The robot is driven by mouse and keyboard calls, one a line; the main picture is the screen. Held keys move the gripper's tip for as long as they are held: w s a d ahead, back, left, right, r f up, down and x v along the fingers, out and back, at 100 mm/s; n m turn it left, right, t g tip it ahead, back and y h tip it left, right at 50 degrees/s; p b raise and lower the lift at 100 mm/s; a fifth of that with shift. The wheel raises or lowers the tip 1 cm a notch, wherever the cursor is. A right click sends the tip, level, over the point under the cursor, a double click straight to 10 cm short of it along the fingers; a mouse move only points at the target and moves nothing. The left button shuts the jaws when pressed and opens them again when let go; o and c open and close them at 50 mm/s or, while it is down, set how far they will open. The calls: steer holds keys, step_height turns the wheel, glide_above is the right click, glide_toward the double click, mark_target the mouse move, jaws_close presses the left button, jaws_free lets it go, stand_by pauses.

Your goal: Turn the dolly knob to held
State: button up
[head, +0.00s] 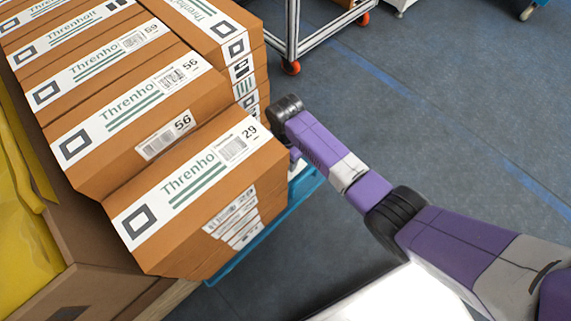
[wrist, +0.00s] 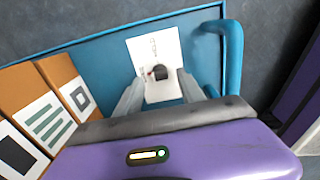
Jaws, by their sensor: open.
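The dolly knob (wrist: 161,72) is a small dark knob on a white label plate (wrist: 152,45) fixed to the blue dolly (wrist: 100,52). It shows in the wrist view, and a small red mark lies just left of it. My gripper (wrist: 161,80) is open, with one grey finger on each side of the knob as seen from the wrist. Whether the fingers touch the knob cannot be told. The plate's lettering is too small to read. In the head view a blue edge of the dolly (head: 270,228) shows below the boxes; the knob and my fingers are hidden there.
Stacked brown Threnho boxes (head: 200,190) stand close left of my arm; box sides (wrist: 62,75) also show in the wrist view. A blue handle bar (wrist: 232,55) rises right of the plate. A wheeled metal rack (head: 300,30) stands behind. Floor to the right is clear.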

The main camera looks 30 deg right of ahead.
steer(key=shift+f+b, duration=0.3)
steer(key=shift+f, duration=0.55)
steer(key=shift+c, duration=0.5)
jaws_close()
